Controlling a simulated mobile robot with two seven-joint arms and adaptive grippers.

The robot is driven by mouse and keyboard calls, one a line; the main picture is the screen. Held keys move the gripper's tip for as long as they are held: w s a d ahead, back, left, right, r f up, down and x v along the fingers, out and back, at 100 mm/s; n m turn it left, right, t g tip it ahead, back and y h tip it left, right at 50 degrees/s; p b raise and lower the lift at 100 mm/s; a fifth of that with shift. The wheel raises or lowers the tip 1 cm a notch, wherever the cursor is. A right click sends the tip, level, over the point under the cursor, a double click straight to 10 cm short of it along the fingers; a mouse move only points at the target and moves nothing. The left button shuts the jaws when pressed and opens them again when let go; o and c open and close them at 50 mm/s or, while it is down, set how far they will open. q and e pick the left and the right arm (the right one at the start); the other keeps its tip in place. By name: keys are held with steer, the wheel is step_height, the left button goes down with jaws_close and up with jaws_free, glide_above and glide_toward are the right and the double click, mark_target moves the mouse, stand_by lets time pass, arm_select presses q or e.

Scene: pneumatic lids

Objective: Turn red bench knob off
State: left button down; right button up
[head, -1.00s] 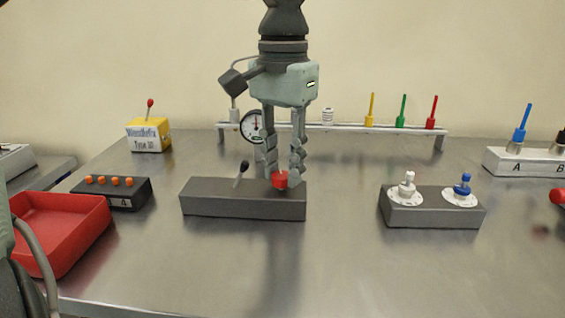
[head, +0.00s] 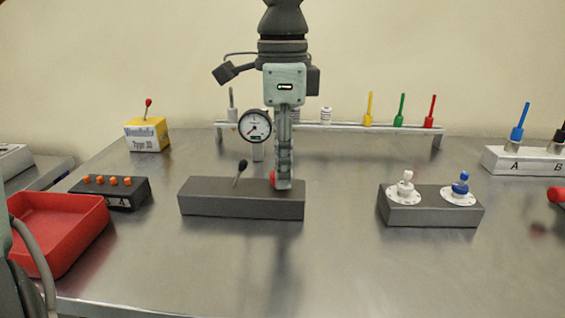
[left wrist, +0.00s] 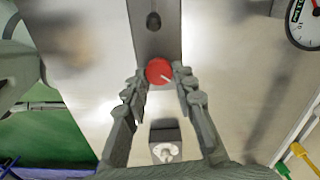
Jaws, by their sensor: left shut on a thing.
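The red knob (head: 273,177) sits on the right end of a long dark grey block, mostly hidden behind my fingers in the head view. My left gripper (head: 283,184) points straight down over it, seen edge-on. In the left wrist view the red knob (left wrist: 159,70) lies between the two fingertips, which are shut on its sides. A white mark on its top points to the lower right. My right gripper is not in view.
A black lever (head: 241,168) stands on the same block (head: 235,205). A gauge (head: 255,127) stands behind, before a rail with coloured pegs. A red tray (head: 60,250) is at left, and a block with white and blue valves (head: 430,215) at right. Bench between is clear.

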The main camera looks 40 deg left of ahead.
arm_select(q)
steer(key=shift+m, duration=0.6)
steer(key=c, duration=1.2)
jaws_free()
step_height(320, 180, up, 12)
